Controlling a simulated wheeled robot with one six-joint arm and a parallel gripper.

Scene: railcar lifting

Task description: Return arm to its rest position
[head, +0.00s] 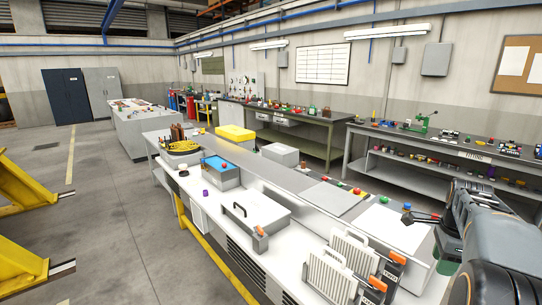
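My arm comes in at the lower right of the head view, grey and dark. My gripper (420,216) shows small and dark at its left end, over the right end of the grey workbench (310,222). Its fingers are too small to tell whether they are open or shut. I see no object clearly held in it.
On the bench stand two white finned units (328,280) with orange handles, a grey box with a black handle (254,214) and a blue-topped box (220,172). Yellow steel structures (22,190) are at left. The grey floor (110,220) between is clear. Shelved benches (440,160) line the wall.

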